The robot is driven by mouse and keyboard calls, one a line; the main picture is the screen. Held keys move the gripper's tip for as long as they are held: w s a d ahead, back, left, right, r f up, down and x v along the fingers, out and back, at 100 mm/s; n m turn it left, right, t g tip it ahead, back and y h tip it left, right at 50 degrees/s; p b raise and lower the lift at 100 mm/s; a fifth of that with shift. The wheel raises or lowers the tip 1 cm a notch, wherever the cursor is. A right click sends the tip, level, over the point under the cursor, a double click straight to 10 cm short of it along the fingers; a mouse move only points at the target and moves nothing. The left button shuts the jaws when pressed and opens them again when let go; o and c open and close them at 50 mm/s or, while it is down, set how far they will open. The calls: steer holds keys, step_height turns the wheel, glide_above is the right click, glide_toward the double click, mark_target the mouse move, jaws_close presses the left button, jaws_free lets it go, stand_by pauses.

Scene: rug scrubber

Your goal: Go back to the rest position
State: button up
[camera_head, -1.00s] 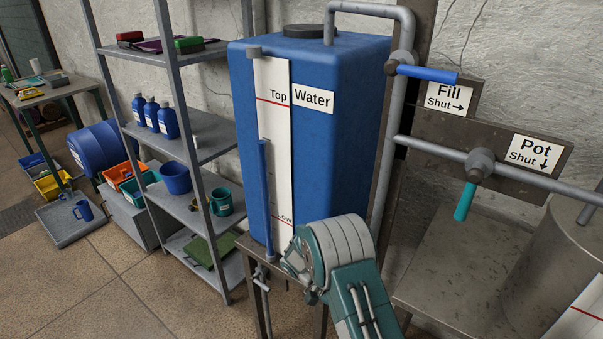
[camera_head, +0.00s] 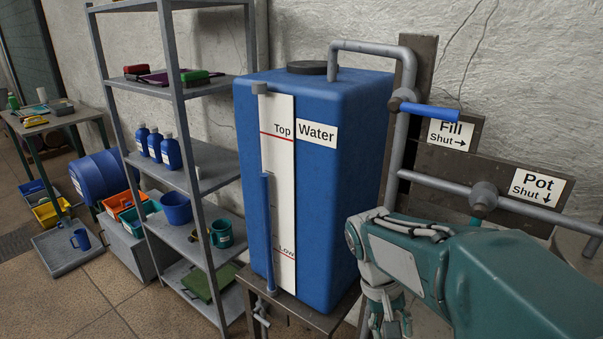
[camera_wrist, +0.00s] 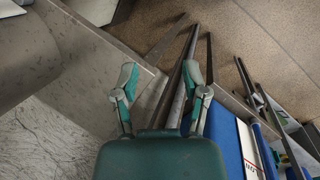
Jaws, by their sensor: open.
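My gripper (camera_head: 385,318) hangs at the bottom of the head view, just right of the blue water tank (camera_head: 345,190). My teal arm covers the lower right of that view. In the wrist view my gripper (camera_wrist: 160,82) has its two fingers spread apart, with nothing between them. A brown floor and dark metal bars show beyond the fingers. The tank's blue side also shows in the wrist view (camera_wrist: 227,150), to the right of the gripper.
The blue Fill handle (camera_head: 430,112) points right. The Pot valve (camera_head: 484,197) is above my arm, its lower part mostly hidden. A grey shelf unit (camera_head: 205,165) with bottles and tubs stands left of the tank. Open floor (camera_head: 95,285) lies at the lower left.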

steer(key=s+r+t+y, duration=0.3)
steer(key=s+r+t, duration=0.3)
steer(key=s+t, duration=0.2)
steer(key=shift+s, duration=0.8)
steer(key=shift+r, duration=0.1)
